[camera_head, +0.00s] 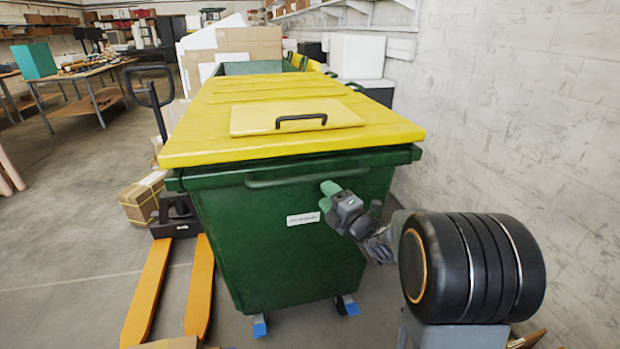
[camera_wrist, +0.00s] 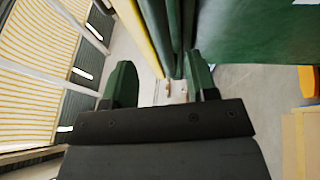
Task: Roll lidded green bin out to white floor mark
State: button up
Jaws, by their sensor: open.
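The green bin (camera_head: 290,240) stands upright in front of me with its yellow lid (camera_head: 380,135) shut. The lid has a black handle (camera_head: 301,119). A green grip bar (camera_head: 308,178) runs across the bin's front below the rim, above a white label (camera_head: 303,218). Blue parts show at the front casters (camera_head: 259,326). My gripper (camera_head: 328,196) is open at the bin's front, right of the label; contact cannot be told. In the wrist view, my gripper (camera_wrist: 161,82) has its fingers apart, with the bin's green wall (camera_wrist: 250,35) and yellow lid edge beyond. A white floor mark is not clearly seen.
A pallet truck with orange forks (camera_head: 149,290) and a cardboard box (camera_head: 140,200) stand close left of the bin. A pale wall (camera_head: 520,120) runs along the right. Boxes and more bins are behind.

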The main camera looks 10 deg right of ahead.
aim_at(310, 179)
jog(key=p+x, duration=0.1)
jog(key=x, duration=0.7)
jog(key=shift+c, duration=0.5)
grip_shut()
